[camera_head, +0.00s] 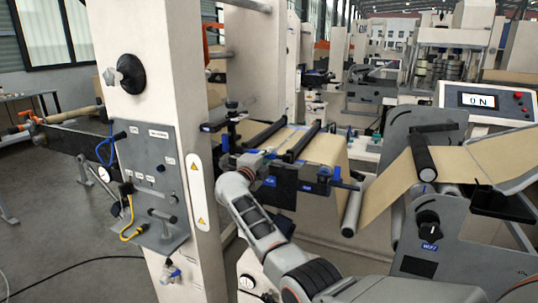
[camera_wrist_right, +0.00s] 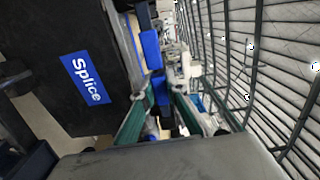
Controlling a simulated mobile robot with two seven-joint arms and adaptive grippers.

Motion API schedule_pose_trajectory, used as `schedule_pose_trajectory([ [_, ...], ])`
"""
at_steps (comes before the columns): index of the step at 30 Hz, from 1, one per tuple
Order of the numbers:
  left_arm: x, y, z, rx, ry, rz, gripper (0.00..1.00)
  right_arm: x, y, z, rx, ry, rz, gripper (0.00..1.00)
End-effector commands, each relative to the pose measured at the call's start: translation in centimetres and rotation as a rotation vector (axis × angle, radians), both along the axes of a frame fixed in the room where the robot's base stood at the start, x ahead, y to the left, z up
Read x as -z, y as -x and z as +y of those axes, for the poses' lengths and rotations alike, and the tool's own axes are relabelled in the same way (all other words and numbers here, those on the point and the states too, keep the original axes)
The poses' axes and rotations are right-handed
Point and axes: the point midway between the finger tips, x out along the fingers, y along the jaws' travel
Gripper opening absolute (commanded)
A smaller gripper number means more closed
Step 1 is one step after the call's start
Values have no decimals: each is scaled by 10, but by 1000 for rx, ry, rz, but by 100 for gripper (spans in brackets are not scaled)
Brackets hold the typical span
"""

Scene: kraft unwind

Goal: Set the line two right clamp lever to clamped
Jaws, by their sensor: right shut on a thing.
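My right arm reaches up from the bottom of the head view to the left end of the splice table (camera_head: 285,187). My right gripper (camera_head: 230,160) is small and partly hidden there by its wrist. In the right wrist view the gripper (camera_wrist_right: 160,97) has its two fingers around a blue lever (camera_wrist_right: 152,50), and is shut on it. Which clamp the lever belongs to, and its exact angle, I cannot tell. Another blue clamp part (camera_head: 343,185) is at the table's right end, apart from the gripper. My left gripper is not in view.
A cream column (camera_head: 150,45) with a grey valve panel (camera_head: 155,180) stands left of the arm. Brown web (camera_head: 400,185) runs over rollers at right. A dark plate with a blue Splice label (camera_wrist_right: 85,78) is close beside the gripper in the wrist view.

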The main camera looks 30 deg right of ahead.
Motion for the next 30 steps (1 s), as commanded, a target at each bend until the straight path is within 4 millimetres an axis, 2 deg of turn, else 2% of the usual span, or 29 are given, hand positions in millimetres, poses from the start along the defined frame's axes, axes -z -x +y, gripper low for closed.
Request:
schedule_pose_trajectory([
  [8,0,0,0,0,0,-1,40,1,0,-2,1,9,8,0],
  [9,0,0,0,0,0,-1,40,2,0,-2,1,9,8,15],
  [11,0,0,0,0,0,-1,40,2,0,-2,1,9,8,31],
  [22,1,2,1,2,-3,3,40,1,1,2,-1,5,5,31],
  [30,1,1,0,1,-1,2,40,3,22,26,-3,2,5,31],
])
